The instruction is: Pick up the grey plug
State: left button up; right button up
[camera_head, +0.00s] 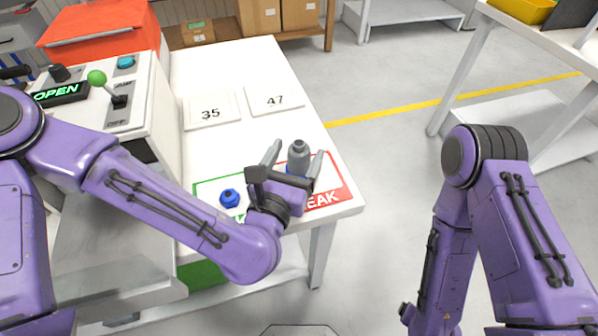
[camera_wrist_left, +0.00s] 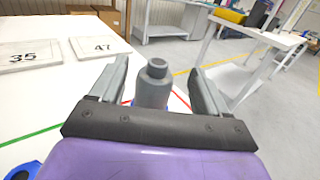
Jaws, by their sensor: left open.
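The grey plug (camera_head: 299,157) stands upright on the red-bordered mat (camera_head: 329,186) near the table's right front corner, with some blue at its base. My left gripper (camera_head: 292,165) is open, with one finger on each side of the plug. In the left wrist view the grey plug (camera_wrist_left: 153,84) stands between the two fingers of the left gripper (camera_wrist_left: 155,90), with a gap visible on both sides. The plug's lower part is partly hidden by the gripper body. My right arm shows at the right in the head view, but its gripper is not visible.
A blue plug-like piece (camera_head: 230,198) sits on the green-bordered mat (camera_head: 205,188) left of the gripper. Plates marked 35 (camera_head: 211,113) and 47 (camera_head: 275,101) lie farther back on the white table. A machine with a green-knobbed lever (camera_head: 97,78) and OPEN display stands at left.

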aim_at(301, 140)
pick_arm(q)
jog(key=x, duration=0.1)
jog(key=p+x, duration=0.1)
jog(key=x, duration=0.2)
jog(key=shift+w+a+r+p, duration=0.15)
jog(key=shift+r+p, duration=0.1)
jog(key=shift+p, duration=0.1)
jog(key=shift+w+f, duration=0.15)
jog(key=shift+w, duration=0.2)
grip_shut()
